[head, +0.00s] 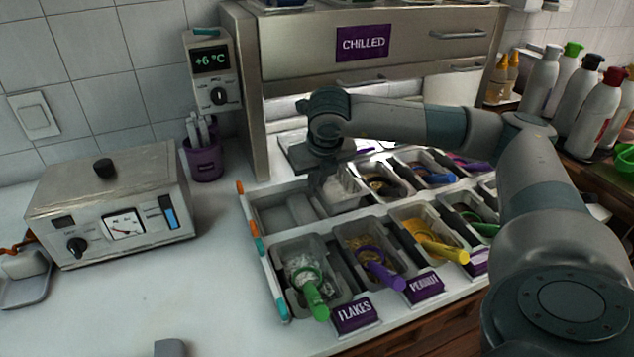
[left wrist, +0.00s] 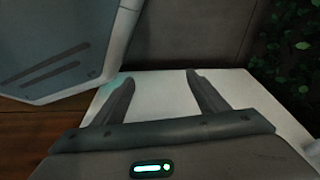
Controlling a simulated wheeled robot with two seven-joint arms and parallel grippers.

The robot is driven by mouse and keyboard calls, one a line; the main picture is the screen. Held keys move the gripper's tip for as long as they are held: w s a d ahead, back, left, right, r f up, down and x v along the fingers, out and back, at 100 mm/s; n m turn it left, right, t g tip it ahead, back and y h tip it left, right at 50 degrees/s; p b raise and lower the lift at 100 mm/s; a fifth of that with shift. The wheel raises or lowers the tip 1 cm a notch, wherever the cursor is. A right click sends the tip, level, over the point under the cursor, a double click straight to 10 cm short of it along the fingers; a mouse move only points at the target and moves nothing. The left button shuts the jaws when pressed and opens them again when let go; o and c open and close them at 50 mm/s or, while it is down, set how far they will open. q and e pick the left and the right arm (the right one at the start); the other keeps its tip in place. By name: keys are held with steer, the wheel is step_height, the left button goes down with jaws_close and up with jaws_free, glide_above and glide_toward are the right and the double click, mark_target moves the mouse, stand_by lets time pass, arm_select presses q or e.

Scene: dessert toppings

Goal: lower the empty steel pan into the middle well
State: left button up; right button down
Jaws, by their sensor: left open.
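A steel pan (head: 346,194) with no topping that I can make out is in the back row of the topping rail, partly hidden by my right gripper. My right gripper (head: 321,186) points down at the pan's left side, its fingertips at or very near the rim. Whether its fingers are closed on the rim is not clear, nor whether the pan is fully seated in the well. My left gripper (left wrist: 160,100) is open and empty over a pale surface in the left wrist view.
Left of the pan is a grey open well (head: 272,217). Front pans hold toppings and coloured-handled scoops, with a flakes label (head: 354,314) and a peanut label (head: 425,286). A steel control box (head: 110,205) stands left. The counter between is clear. Bottles (head: 541,80) stand right.

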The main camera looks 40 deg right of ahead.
mark_target(317, 196)
steer(key=shift+b, duration=0.35)
stand_by(0.4)
steer(key=shift+f+b, duration=1.35)
steer(key=shift+b, duration=0.05)
stand_by(0.4)
steer(key=shift+s+b, duration=0.1)
steer(key=shift+b, duration=0.2)
stand_by(0.5)
stand_by(0.5)
steer(key=shift+f+b, duration=0.75)
steer(key=shift+b, duration=0.2)
steer(key=shift+b, duration=0.3)
stand_by(0.8)
steer(key=c, duration=1.5)
jaws_free()
steer(key=shift+c, duration=0.2)
